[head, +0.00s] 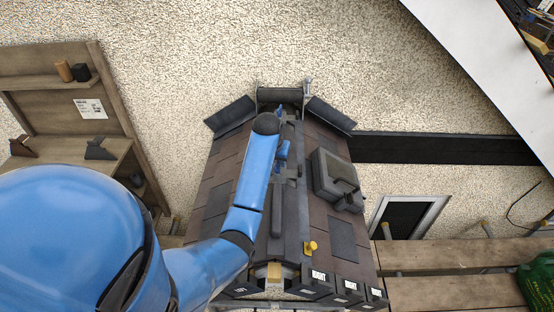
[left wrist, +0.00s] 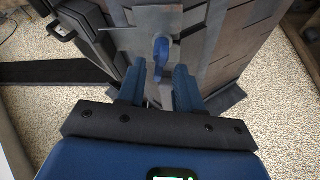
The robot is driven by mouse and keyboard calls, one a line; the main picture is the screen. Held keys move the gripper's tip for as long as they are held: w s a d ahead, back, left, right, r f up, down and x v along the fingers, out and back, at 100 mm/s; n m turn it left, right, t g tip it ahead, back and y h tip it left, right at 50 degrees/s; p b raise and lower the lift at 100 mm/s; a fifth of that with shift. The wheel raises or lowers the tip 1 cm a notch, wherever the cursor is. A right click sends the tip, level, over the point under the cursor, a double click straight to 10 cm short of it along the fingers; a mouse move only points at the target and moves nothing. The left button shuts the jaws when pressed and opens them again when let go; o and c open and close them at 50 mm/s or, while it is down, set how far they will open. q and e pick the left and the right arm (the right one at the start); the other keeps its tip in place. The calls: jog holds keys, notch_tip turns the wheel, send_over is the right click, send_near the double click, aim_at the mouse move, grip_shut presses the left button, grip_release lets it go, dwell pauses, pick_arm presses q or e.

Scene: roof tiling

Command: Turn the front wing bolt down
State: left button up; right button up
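A blue wing bolt (left wrist: 161,52) stands on a flat grey plate (left wrist: 136,18) in the left wrist view. My left gripper (left wrist: 160,82) is open. Its two blue fingers are apart, and the wing bolt shows in line with the gap, at or just beyond the fingertips. I cannot tell whether they touch it. In the head view my left gripper (head: 283,152) is over the roof ridge, partly hidden by my forearm, and the bolt is not clear there. My right gripper is in neither view.
A dark grey box with a handle (head: 336,178) sits on the right roof slope. A yellow knob-like piece (head: 310,247) is near the front of the ridge. Labelled black blocks (head: 348,289) line the front edge. A wooden shelf unit (head: 60,165) stands at left.

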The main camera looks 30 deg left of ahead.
pick_arm(q)
jog(key=shift+w+a+f, duration=0.15)
jog(key=shift+f, duration=0.45)
jog(key=shift+w+f, duration=0.15)
grip_shut()
jog(key=shift+m+h, duration=0.3)
jog(key=shift+m, duration=0.5)
grip_release()
